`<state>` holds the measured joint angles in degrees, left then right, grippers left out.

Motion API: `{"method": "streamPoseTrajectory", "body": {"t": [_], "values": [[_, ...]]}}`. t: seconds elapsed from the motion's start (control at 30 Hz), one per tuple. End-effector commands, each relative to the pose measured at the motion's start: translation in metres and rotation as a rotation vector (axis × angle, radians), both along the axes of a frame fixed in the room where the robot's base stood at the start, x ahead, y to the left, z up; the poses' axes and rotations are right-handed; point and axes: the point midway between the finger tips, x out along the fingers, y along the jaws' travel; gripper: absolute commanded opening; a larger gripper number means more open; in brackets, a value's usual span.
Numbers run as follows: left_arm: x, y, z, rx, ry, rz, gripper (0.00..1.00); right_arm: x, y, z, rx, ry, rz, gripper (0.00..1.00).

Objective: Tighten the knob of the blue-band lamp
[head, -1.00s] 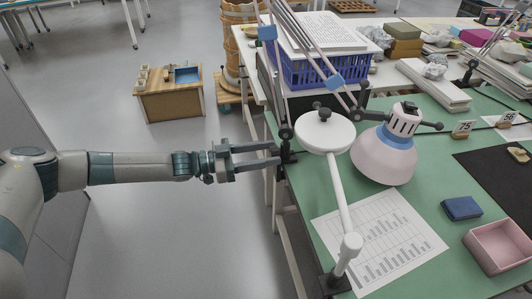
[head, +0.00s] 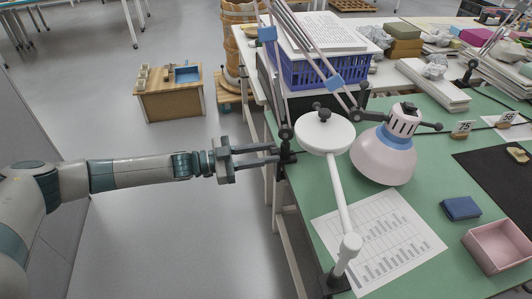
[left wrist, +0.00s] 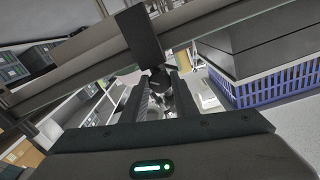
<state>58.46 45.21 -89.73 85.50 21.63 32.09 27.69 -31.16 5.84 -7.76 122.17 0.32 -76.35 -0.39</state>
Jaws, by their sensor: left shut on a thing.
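The blue-band lamp has a pale shade (head: 383,160) with a blue band, and a jointed arm with blue bands (head: 267,32). Its dark clamp (head: 287,148) grips the left edge of the green table. The clamp also shows in the left wrist view (left wrist: 142,38). My left gripper (head: 277,155) reaches in from the left, its fingers shut on the small dark clamp knob (left wrist: 160,78) below the clamp body. The fingers largely hide the knob in the head view. My right gripper is out of view.
A white round-headed lamp (head: 323,131) stands close to the right of the clamp. A blue crate (head: 315,72) with papers on top is behind. A printed sheet (head: 380,240), a blue box (head: 461,208) and a pink tray (head: 497,246) lie on the table. Open floor is left.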

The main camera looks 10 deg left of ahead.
Motion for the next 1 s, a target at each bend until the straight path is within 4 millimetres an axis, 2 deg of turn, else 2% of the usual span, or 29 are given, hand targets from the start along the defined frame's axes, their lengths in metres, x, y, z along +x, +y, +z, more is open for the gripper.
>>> {"method": "streamPoseTrajectory", "body": {"t": [0.03, 0.07, 0.1, 0.13, 0.47, 0.63, 0.77, 1.0], "values": [[0.000, 0.000, 0.000, 0.000, 0.000, 0.000, 0.04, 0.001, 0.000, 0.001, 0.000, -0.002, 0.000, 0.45], [0.000, 0.000, 0.000, 0.000, 0.001, 0.000, 0.31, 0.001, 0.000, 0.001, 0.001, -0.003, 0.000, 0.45], [0.000, 0.000, 0.000, 0.000, 0.001, 0.000, 0.41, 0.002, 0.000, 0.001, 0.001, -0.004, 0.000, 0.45], [0.000, 0.000, 0.000, 0.000, 0.001, 0.000, 0.45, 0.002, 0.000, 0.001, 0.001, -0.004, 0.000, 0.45], [0.000, 0.001, 0.000, -0.001, 0.002, 0.000, 0.45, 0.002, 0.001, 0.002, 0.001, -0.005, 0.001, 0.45], [-0.003, 0.008, 0.000, -0.001, 0.002, 0.001, 0.45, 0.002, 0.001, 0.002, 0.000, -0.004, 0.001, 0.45], [-0.008, 0.021, -0.001, 0.000, 0.002, 0.002, 0.45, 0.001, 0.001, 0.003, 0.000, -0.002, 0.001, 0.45], [-0.024, 0.060, -0.001, 0.001, 0.001, 0.002, 0.45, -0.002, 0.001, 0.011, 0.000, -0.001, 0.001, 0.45]]}}
